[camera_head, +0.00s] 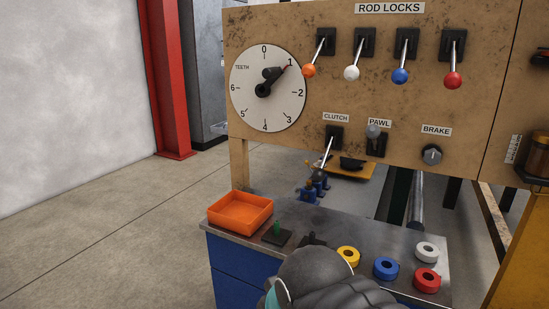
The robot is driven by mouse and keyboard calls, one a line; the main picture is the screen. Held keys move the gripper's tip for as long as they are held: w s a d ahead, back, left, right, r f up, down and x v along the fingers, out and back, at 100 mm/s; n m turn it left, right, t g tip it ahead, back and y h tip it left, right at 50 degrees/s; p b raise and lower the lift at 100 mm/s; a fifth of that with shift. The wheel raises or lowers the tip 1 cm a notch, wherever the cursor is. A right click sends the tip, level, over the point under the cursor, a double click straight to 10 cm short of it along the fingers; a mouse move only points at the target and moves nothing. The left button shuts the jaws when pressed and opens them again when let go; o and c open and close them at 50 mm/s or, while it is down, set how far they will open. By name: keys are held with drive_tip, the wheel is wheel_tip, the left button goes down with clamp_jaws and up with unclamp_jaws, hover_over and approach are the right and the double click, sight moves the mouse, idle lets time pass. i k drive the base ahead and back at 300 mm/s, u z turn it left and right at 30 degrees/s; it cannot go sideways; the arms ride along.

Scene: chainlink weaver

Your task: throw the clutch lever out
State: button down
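The clutch lever (328,150) is on the tan panel under the CLUTCH label. Its pale rod comes out of a black slotted plate (334,132) and slants down and slightly left. Its lower end meets dark and blue parts behind it, so I cannot make out the knob clearly.
The pawl lever (374,132) and brake knob (432,154) are right of the clutch. Four rod-lock levers and a TEETH dial (268,105) sit above. Below, a bench holds an orange tray (240,212), a green peg (277,231) and several coloured rings (386,267).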

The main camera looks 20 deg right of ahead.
sight(318, 176)
drive_tip(key=k, duration=1)
drive_tip(key=z, duration=0.65)
drive_tip(key=i, duration=0.7)
drive_tip(key=z, duration=0.4)
